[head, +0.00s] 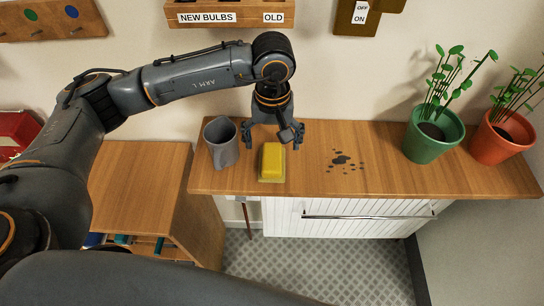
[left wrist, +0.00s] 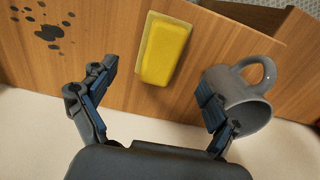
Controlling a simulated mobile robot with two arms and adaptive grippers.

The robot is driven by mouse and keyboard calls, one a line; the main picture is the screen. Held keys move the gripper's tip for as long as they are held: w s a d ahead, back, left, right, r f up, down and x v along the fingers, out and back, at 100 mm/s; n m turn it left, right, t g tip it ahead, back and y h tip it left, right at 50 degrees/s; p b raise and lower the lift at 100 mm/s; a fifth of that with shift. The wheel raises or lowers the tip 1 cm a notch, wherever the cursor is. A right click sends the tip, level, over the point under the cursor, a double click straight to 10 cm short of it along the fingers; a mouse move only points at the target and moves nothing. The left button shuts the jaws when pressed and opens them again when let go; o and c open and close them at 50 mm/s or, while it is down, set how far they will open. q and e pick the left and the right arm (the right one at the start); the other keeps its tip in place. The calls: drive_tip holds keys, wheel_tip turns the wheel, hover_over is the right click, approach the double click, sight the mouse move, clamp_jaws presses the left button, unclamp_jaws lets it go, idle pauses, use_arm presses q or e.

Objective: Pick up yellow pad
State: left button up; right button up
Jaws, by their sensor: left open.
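The yellow pad (head: 272,161) lies on the wooden counter near its front edge, just in front of my left gripper (head: 273,137). In the left wrist view the yellow pad (left wrist: 164,48) lies ahead of the open fingers of my left gripper (left wrist: 158,98), roughly centred between them, and nothing is between the fingertips. The pad has a thin paler base layer. My right gripper shows in neither view.
A grey mug (head: 221,143) stands left of the pad, and in the left wrist view the mug (left wrist: 243,100) is right beside one finger. Dark spots (head: 344,162) mark the wooden counter (head: 385,178) to the right. A green pot (head: 432,137) and an orange pot (head: 500,135) hold plants farther right.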

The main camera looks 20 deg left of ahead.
sight(272, 157)
use_arm(q)
drive_tip(key=shift+f, duration=0.3)
drive_tip(key=f+p, duration=0.1)
drive_tip(key=f, duration=0.1)
drive_tip(key=f+p, duration=0.2)
drive_tip(key=shift+s+f, duration=0.2)
drive_tip(key=shift+f, duration=0.5)
drive_tip(key=shift+s, duration=0.1)
drive_tip(key=c, duration=1.6)
